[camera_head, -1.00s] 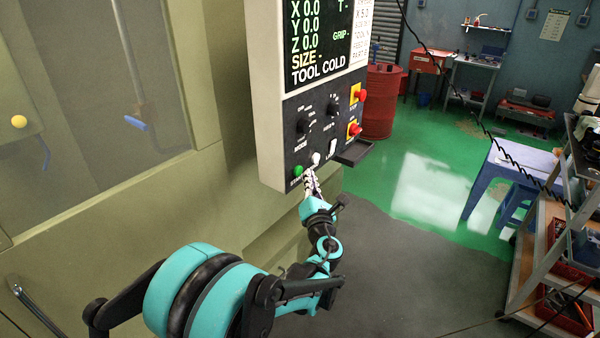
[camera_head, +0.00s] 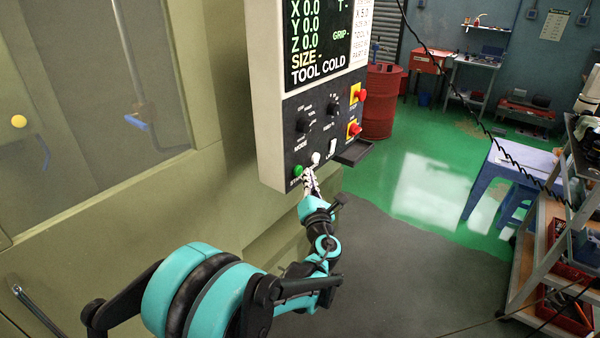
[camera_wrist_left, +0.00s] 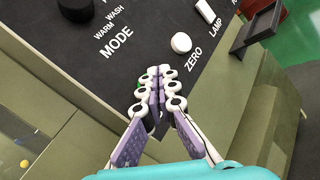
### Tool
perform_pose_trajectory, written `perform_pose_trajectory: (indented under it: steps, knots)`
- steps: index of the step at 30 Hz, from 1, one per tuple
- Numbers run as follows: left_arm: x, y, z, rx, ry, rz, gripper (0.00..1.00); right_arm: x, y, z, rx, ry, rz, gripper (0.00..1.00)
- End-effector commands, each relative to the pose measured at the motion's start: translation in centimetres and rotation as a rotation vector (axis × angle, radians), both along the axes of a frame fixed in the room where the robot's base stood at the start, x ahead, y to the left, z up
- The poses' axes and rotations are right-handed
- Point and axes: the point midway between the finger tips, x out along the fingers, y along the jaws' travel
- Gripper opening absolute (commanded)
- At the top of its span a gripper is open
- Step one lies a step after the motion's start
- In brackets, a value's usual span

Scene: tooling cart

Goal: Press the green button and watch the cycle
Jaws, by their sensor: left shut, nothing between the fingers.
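The green button (camera_head: 297,171) is at the lower left corner of the black control panel (camera_head: 325,115), partly beside my fingers. In the left wrist view only a sliver of green (camera_wrist_left: 143,78) shows behind the fingertips. My left gripper (camera_head: 308,172) is shut and empty, its fingertips just right of the green button in the head view. It also shows in the left wrist view (camera_wrist_left: 156,72), fingers together over the panel. I cannot tell whether the tips touch the button. The display (camera_head: 320,40) reads X, Y and Z 0.0 and TOOL COLD. My right gripper is out of view.
A white knob (camera_head: 316,158) marked ZERO and a black MODE knob (camera_head: 303,125) are close to my fingers. Red stop-type buttons (camera_head: 354,129) are on the panel's right side. A small dark shelf (camera_head: 354,152) juts out there. The machine door (camera_head: 100,90) is at left.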

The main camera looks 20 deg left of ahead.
Motion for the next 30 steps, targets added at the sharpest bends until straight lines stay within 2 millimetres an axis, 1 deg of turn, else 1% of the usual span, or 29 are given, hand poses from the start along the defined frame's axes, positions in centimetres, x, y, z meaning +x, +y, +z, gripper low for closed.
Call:
perform_pose_trajectory:
  steps: [3,15,30]
  knots:
    - [0.11,0.38,-0.04,0.000,-0.001,0.001,0.00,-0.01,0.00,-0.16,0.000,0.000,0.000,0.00]
    - [0.14,0.45,0.01,0.000,0.000,0.000,0.00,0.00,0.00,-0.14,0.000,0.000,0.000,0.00]
    - [0.35,1.03,0.00,0.000,0.000,0.000,0.00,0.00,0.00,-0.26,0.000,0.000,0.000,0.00]
